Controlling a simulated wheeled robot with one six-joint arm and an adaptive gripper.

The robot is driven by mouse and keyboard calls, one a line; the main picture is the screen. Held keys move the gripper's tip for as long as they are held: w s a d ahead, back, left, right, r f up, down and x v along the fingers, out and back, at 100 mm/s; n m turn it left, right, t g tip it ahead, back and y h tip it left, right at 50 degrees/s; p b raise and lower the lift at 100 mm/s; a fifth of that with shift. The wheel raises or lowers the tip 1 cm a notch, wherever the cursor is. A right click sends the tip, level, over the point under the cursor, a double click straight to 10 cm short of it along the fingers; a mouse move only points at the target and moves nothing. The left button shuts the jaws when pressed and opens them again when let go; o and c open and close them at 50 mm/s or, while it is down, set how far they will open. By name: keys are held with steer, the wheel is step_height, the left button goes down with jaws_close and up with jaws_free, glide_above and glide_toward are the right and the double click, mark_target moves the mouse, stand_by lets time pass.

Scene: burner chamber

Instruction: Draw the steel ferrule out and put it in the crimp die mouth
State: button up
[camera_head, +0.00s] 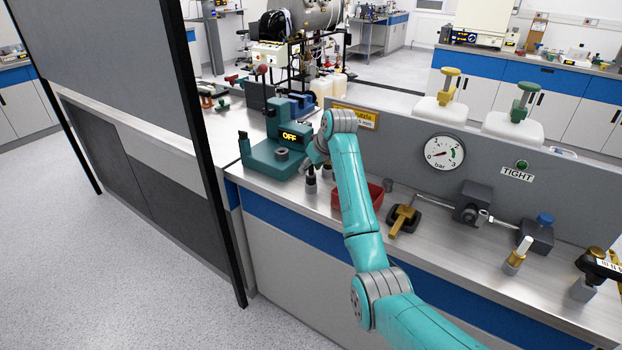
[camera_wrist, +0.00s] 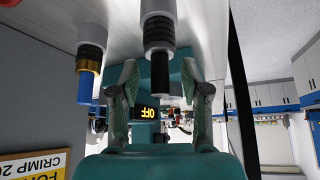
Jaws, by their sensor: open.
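In the wrist view, which is upside down, a dark ringed stand with a black pin (camera_wrist: 160,74) lies between my open fingers (camera_wrist: 160,66). A grey collar (camera_wrist: 160,46) at the pin's root looks like the steel ferrule. I cannot tell whether the fingers touch it. In the head view my gripper (camera_head: 316,156) is above small posts (camera_head: 311,182) on the bench, partly hidden by my arm. The teal crimp machine (camera_head: 262,158) stands just left, its display reading OFF. A grey ring (camera_head: 282,154) on its base appears to be the die mouth.
A neighbouring post carries a brass ring (camera_wrist: 88,65) and blue pin. A red bin (camera_head: 371,196) sits right of the posts, partly behind my arm. A grey panel with a pressure gauge (camera_head: 444,153) runs behind. A dark frame post (camera_head: 210,170) stands at left.

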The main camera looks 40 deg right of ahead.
jaws_close()
step_height(320, 180, up, 10)
stand_by(0.7)
steer(key=c, duration=0.5)
jaws_free()
jaws_close()
